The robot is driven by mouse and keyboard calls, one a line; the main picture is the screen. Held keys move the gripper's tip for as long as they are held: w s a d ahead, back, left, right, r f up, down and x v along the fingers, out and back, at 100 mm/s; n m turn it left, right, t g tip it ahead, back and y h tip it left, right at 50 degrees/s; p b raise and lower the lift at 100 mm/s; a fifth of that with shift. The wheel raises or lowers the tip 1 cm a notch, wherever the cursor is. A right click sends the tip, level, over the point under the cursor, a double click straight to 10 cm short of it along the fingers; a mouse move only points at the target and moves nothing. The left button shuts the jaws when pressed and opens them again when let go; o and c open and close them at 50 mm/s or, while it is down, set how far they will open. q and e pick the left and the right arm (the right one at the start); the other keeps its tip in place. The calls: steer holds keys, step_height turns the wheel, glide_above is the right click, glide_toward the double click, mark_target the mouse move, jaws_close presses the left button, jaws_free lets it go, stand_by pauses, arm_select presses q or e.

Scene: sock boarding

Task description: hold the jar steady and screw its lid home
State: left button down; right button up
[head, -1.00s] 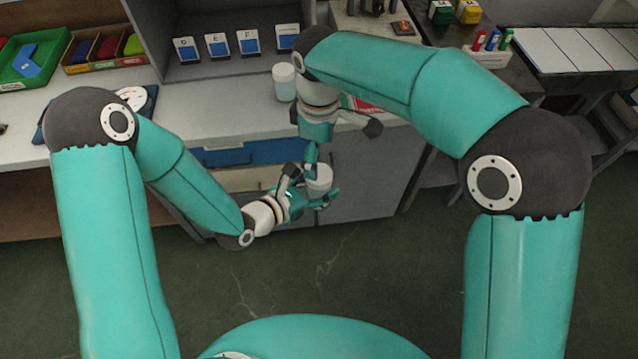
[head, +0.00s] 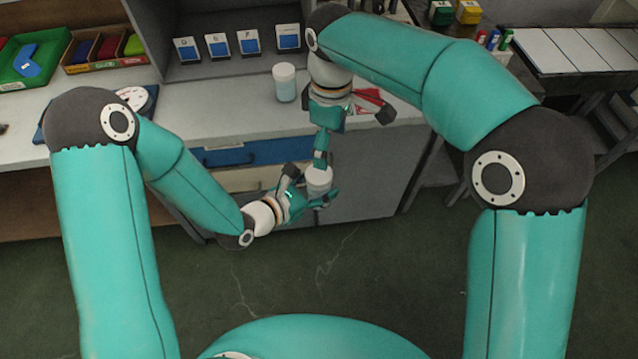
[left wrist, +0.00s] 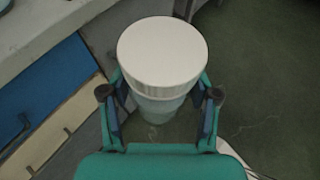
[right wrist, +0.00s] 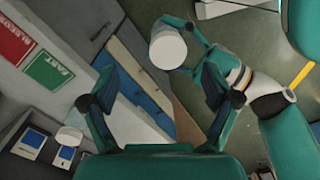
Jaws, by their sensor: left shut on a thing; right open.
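The jar is a pale, see-through pot (left wrist: 155,108) under a wide white ribbed lid (left wrist: 162,52). My left gripper (left wrist: 160,112) is shut on the jar body below the lid, with a finger on each side, and holds it in front of the counter. The lid sits on top of the jar; how tightly, I cannot tell. In the head view the white lid (head: 319,177) is just below my right gripper (head: 321,152). In the right wrist view my right gripper (right wrist: 163,85) is open and empty, and the lid (right wrist: 168,48) is beyond its fingertips.
A second white-topped jar (head: 285,84) stands on the counter (head: 235,115) near the cards (head: 217,45). Drawers (head: 250,155) lie behind the held jar. A green bin (head: 32,60) and a tray of coloured blocks (head: 103,50) are at the back left. Open floor lies below.

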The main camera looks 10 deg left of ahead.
steer(key=s+d+f+m+g+y, duration=0.1)
steer(key=s+d+f+m, duration=0.2)
steer(key=f, duration=0.8)
steer(key=s+d+f+m+y, duration=0.1)
steer(key=d+f+m, duration=0.3)
steer(key=f, duration=0.7)
arm_select(q)
steer(key=shift+w, duration=0.1)
arm_select(e)
steer(key=s+d+f+m+t+y, duration=0.1)
steer(key=s+d+f+m, duration=0.3)
steer(key=s, duration=0.3)
steer(key=s+d+f+m+t+y, duration=0.1)
steer(key=s+d+f+m, duration=0.2)
steer(key=s+f+m, duration=0.2)
steer(key=s+m, duration=0.1)
steer(key=s, duration=0.1)
steer(key=shift+s+d+f, duration=0.3)
steer(key=shift+s+d, duration=0.1)
arm_select(q)
steer(key=w+a+r+n+t+y, duration=0.1)
steer(key=w+a+n+y, duration=0.3)
steer(key=a, duration=0.3)
steer(key=w+a+n+t+y, duration=0.2)
steer(key=w+a+n+y, duration=0.2)
steer(key=a, duration=0.4)
steer(key=shift+w+a+r+y, duration=0.2)
steer(key=shift+w+r+y, duration=0.15)
steer(key=shift+w, duration=0.15)
